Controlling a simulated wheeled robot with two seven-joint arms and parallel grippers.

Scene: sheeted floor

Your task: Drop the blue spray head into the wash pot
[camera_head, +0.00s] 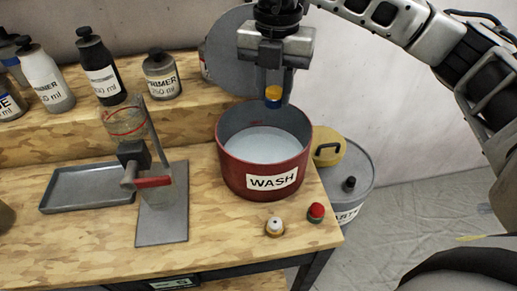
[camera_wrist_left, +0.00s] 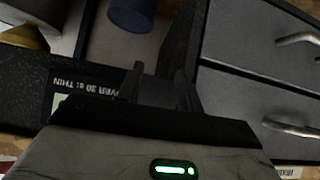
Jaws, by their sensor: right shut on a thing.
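The wash pot (camera_head: 235,180) is a red round pot with a WASH label and pale liquid inside, near the right end of the bench. The spray head is above the liquid, apart from it. In the left wrist view, my left gripper (camera_wrist_left: 162,85) has its dark fingers apart with nothing between them; it does not show in the head view.
A white-topped head (camera_head: 275,227) and a red one (camera_head: 316,212) lie in front of the pot. A stand with a cup (camera_head: 160,225) and a grey tray (camera_head: 90,188) are left. Several bottles (camera_head: 101,70) stand on the shelf. A grey drum (camera_head: 345,178) is right. Drawers (camera_wrist_left: 260,90) show in the left wrist view.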

